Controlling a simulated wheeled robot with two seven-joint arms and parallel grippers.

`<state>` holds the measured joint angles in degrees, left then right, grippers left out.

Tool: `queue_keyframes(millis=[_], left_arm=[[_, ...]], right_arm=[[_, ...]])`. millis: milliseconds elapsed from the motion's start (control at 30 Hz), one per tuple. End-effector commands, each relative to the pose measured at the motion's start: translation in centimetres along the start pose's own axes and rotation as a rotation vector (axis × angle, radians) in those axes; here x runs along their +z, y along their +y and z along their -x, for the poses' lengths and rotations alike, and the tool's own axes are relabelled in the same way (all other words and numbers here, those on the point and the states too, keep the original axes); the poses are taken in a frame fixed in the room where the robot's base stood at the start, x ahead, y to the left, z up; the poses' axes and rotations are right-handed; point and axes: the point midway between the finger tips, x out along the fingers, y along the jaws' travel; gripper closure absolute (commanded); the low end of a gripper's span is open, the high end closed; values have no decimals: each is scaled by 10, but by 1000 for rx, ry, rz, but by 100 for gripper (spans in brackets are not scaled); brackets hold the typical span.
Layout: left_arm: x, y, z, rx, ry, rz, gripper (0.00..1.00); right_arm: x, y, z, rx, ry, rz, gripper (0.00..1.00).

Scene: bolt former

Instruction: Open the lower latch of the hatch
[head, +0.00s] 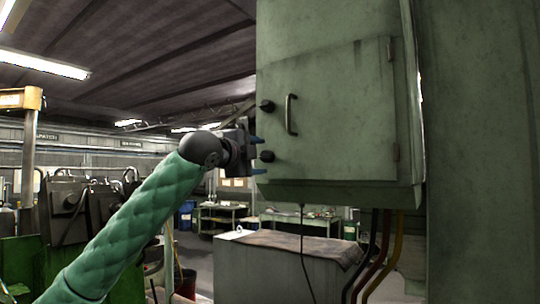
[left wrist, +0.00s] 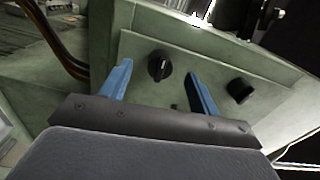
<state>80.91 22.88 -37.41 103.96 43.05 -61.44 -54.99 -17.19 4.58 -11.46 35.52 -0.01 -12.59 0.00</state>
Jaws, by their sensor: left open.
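The green hatch (head: 335,115) is shut on the front of a green metal cabinet, with a bar handle (head: 290,114) on it. The lower latch (head: 267,156) is a black knob at the hatch's left edge. The upper latch (head: 267,106) is a similar knob above it. My left gripper (head: 257,155) is open, its blue fingers pointing at the cabinet, one above and one below the lower latch. In the left wrist view the lower latch (left wrist: 160,66) shows between the fingertips, which look apart from it. The upper latch (left wrist: 240,90) lies outside the right finger. My right gripper is not in view.
Dark, red and yellow cables (head: 375,255) hang below the cabinet. A grey box with a brown cloth (head: 300,243) stands beneath. Benches (head: 223,215) and machinery (head: 75,205) are farther back at the left. The space in front of the hatch's face looks clear.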

Motion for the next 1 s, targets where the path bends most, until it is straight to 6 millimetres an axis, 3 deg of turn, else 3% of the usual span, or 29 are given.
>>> queue_keyframes(millis=[167, 800, 1000], left_arm=[[-1, 0, -25, 0, 2, 20, 38], [0, 1, -22, 0, 2, 756, 38], [0, 0, -22, -1, 1, 907, 38]], right_arm=[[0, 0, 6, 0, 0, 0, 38], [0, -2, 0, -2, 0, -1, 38], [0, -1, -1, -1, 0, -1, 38]])
